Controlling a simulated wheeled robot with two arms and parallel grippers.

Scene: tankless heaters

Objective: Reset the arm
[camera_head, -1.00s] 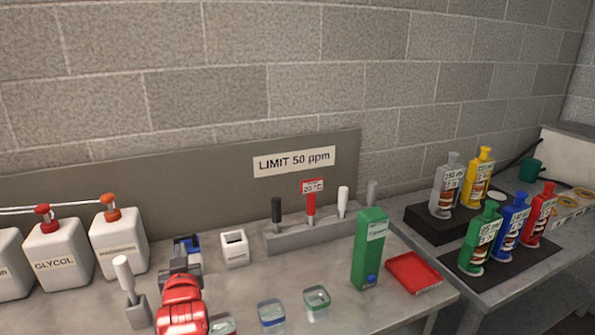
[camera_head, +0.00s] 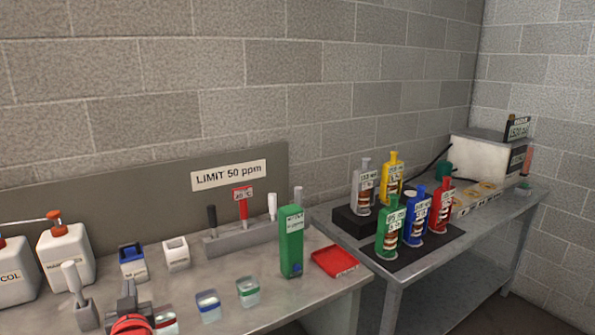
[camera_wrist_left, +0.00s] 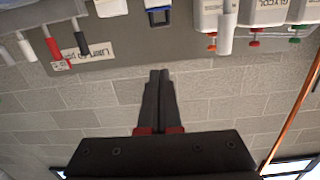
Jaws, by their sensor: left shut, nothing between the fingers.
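My left gripper (camera_head: 128,288) shows at the bottom left of the head view, above the near part of the bench, with part of my red arm below it. In the left wrist view its two dark fingers (camera_wrist_left: 158,78) are together with nothing between them. That view is upside down, with the wall behind the fingers and the bench items along the top. My right gripper is not in view.
Near my gripper are a blue-and-white holder (camera_head: 132,262), a white holder (camera_head: 176,254), a white-handled tool in a stand (camera_head: 78,296) and small glass cups (camera_head: 208,306). A green box (camera_head: 291,242) and red tray (camera_head: 334,261) stand farther right. Coloured bottles (camera_head: 415,217) stand on the right table.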

